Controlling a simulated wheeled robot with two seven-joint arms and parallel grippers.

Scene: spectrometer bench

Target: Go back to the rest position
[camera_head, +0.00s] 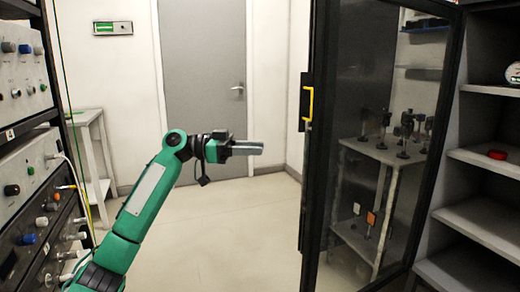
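My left gripper (247,148) is at the end of the green arm that comes in from the lower left. It is held level in the middle of the view and points right. Its grey fingers show side-on as one block, so I cannot tell whether they are apart. I see nothing hanging from or sticking out of the fingertips. A gap shows in the picture between the fingertips and the yellow handle (308,104) of the dark-framed glass door. My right gripper is not in view.
The glass door (420,90) stands at the right, with a white table behind it. Shelves (490,161) at the far right hold a red round object (497,154). Instrument racks (22,90) line the left. A grey door (204,60) is at the back. The middle floor is clear.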

